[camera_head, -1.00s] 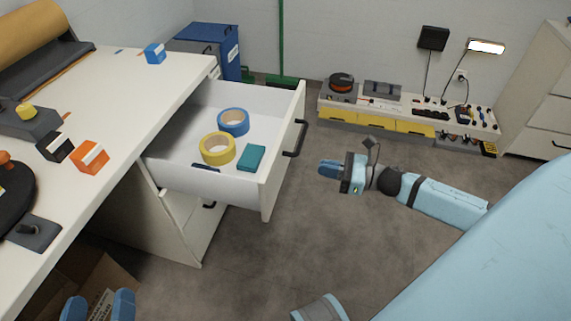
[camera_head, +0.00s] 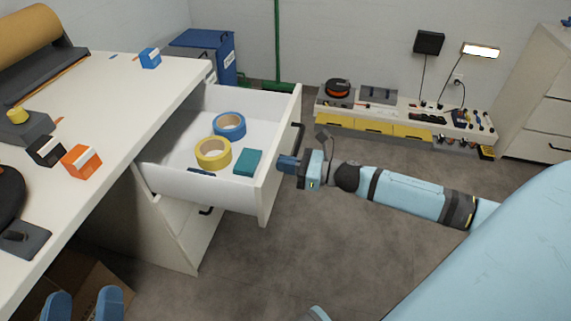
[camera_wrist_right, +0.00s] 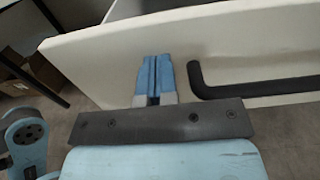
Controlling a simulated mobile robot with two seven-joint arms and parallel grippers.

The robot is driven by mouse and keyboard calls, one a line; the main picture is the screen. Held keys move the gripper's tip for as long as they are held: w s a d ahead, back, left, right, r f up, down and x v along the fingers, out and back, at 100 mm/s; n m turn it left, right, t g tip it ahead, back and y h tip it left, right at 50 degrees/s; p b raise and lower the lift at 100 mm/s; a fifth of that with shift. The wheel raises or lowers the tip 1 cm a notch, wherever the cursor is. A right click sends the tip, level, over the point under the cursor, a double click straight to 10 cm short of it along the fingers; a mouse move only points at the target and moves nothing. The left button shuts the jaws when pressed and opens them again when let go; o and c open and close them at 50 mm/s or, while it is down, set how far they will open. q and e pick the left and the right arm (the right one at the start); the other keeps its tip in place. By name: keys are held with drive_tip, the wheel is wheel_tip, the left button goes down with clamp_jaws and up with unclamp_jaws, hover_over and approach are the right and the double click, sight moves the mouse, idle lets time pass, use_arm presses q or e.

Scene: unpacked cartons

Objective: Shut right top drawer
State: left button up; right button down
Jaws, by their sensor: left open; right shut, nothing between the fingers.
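The top drawer (camera_head: 268,187) of the white workbench is pulled well out, with its front panel facing right. Its black bar handle (camera_head: 299,139) shows on that panel and also in the right wrist view (camera_wrist_right: 255,87). My right gripper (camera_head: 283,164) is shut and empty, its blue fingertips at the drawer's front, close to the handle. In the right wrist view its fingers (camera_wrist_right: 153,75) point at the white panel left of the handle's end; whether they touch cannot be told. My left gripper (camera_head: 84,305) is open at the bottom left, away from the drawer.
The drawer holds a blue tape roll (camera_head: 230,124), a yellow tape roll (camera_head: 213,153) and a teal box (camera_head: 248,162). A lower drawer handle (camera_head: 206,211) shows beneath. A cardboard box (camera_head: 95,285) stands under the bench.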

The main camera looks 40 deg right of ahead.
use_arm(q)
drive_tip(key=f+b, duration=0.1)
drive_tip(key=f+g+b, duration=0.1)
drive_tip(key=f+b, duration=0.1)
drive_tip(key=f, duration=0.1)
drive_tip(key=shift+d+g, duration=0.3)
drive_tip(key=shift+g, duration=0.1)
use_arm(e)
drive_tip(key=x, duration=3.3)
drive_tip(key=shift+r, duration=0.15)
use_arm(q)
drive_tip(key=shift+r, duration=0.1)
use_arm(e)
drive_tip(key=shift+r, duration=0.2)
